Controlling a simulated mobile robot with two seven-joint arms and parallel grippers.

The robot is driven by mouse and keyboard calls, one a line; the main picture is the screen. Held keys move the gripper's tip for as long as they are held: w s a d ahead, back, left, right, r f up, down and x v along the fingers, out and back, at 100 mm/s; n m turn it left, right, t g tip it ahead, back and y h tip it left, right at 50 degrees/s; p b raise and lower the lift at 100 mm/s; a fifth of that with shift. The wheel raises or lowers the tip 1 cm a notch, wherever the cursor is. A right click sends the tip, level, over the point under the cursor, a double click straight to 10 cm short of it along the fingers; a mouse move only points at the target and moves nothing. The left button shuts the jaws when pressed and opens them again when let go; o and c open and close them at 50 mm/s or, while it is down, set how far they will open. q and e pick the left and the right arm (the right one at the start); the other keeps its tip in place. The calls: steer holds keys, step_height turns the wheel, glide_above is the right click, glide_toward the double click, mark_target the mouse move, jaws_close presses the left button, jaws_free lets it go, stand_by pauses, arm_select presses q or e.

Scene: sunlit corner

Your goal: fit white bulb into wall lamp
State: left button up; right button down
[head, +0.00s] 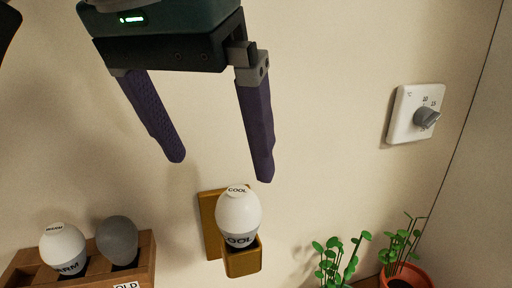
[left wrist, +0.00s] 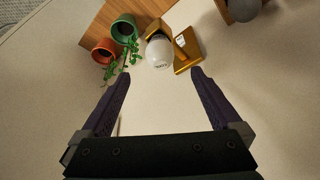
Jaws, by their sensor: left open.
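A white bulb marked COOL (head: 238,212) sits upright in the brass wall lamp (head: 243,262), whose backplate is on the wall. The bulb also shows in the left wrist view (left wrist: 159,52), beside the lamp's brass plate (left wrist: 187,50). My left gripper (head: 220,170) is open and empty, above the bulb and apart from it. Its two purple fingers also show in the left wrist view (left wrist: 160,80), spread with nothing between them. The joint between bulb and socket is partly hidden by the bulb. My right gripper is not in view.
A wooden rack (head: 147,262) at lower left holds a white bulb marked WARM (head: 63,250) and a grey bulb (head: 117,241). A thermostat (head: 404,115) is on the wall at right. Potted plants (head: 405,272) stand at lower right. The wall between is bare.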

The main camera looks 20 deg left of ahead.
arm_select(q)
steer(key=s+d+f+m+h, duration=0.1)
steer(key=s+d+f+h, duration=0.15)
steer(key=f, duration=0.25)
steer(key=s+d+f+m+h, duration=0.1)
steer(key=s+f, duration=0.2)
steer(key=f, duration=0.2)
steer(key=s+a+f+g+y, duration=0.1)
steer(key=s+a+f+y, duration=0.2)
steer(key=s+a+f, duration=0.5)
steer(key=shift+s+a+n, duration=0.4)
steer(key=shift+s+a, duration=0.7)
steer(key=shift+s, duration=0.1)
steer(key=shift+r+y, duration=0.1)
steer(key=shift+y, duration=0.15)
step_height(320, 180, up, 8)
steer(key=p, duration=0.8)
steer(key=shift+r, duration=0.1)
